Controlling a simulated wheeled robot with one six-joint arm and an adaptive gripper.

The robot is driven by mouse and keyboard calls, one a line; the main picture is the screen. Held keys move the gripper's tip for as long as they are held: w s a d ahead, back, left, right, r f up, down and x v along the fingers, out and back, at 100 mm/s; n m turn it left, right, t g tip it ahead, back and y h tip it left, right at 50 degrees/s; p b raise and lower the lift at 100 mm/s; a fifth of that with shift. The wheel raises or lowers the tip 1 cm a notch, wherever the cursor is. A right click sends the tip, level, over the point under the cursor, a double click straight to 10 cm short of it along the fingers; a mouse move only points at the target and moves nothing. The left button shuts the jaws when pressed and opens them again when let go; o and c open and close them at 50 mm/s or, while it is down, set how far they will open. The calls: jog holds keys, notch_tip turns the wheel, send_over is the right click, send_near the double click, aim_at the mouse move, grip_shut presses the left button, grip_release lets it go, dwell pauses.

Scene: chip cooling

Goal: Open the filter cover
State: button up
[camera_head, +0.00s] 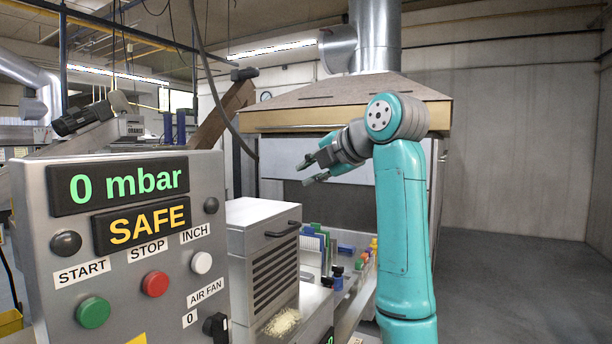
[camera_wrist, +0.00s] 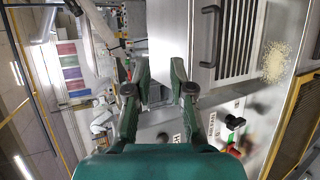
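The filter housing is a grey metal box (camera_head: 262,222) to the right of the control panel in the head view. Its cover has a dark bar handle (camera_head: 283,229) near the top, above dark louvres (camera_head: 275,272). The cover looks closed. My gripper (camera_head: 311,171) is open and empty, up and to the right of the box, pointing left. In the wrist view my gripper (camera_wrist: 158,75) has its fingers apart with nothing between them. The handle (camera_wrist: 210,36) and louvres (camera_wrist: 238,40) lie to the right of the fingers there, apart from them.
The control panel (camera_head: 125,250) reads 0 mbar and SAFE; its air fan knob (camera_head: 216,326) is beside 0. Pale crumbs (camera_head: 283,322) lie below the louvres. Coloured items (camera_head: 340,262) stand on a bench to the right. A large hood (camera_head: 345,100) is behind my arm. The floor at right is clear.

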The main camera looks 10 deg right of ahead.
jog(key=shift+v, duration=1.15)
